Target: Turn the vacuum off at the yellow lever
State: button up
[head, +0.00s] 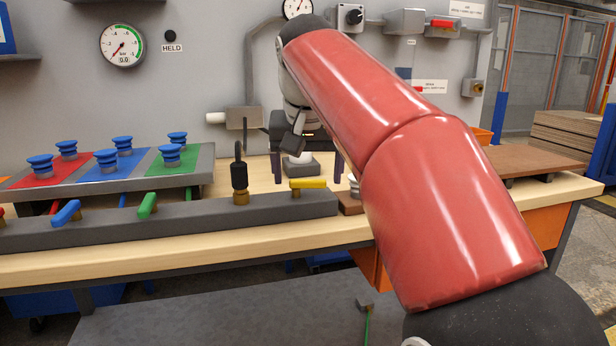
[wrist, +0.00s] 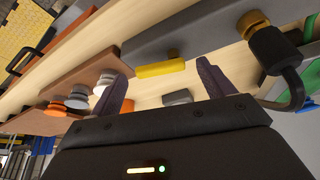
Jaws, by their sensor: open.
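The yellow lever (head: 308,184) sits on a brass stem near the right end of the grey valve bar (head: 170,222) and lies roughly along it. In the wrist view the yellow lever (wrist: 161,68) shows between and beyond the two fingertips. My gripper (head: 308,172) is open and empty, behind the lever in the head view, its dark fingers spread either side. It also shows in the wrist view (wrist: 159,66), where no contact with the lever is visible. My red arm hides part of the bench to the right.
A black hose fitting (head: 239,178) stands on the bar just left of the lever. Green (head: 147,205) and blue (head: 67,213) levers are further left. Blue suction cups stand on a coloured board (head: 115,184). The wall gauge (head: 122,45) reads 0.0, beside a "HELD" label.

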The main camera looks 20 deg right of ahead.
jog(key=shift+w+f, duration=0.1)
jog(key=shift+f, duration=0.15)
jog(key=c, duration=1)
jog(key=shift+w+d+r+n+y+p, duration=0.15)
jog(key=shift+n+y+p, duration=0.15)
jog(key=shift+n+p, duration=0.3)
jog(key=shift+w+n+y+p, duration=0.15)
jog(key=shift+n+y+p, duration=0.2)
jog(key=shift+n, duration=0.65)
jog(key=o, duration=1)
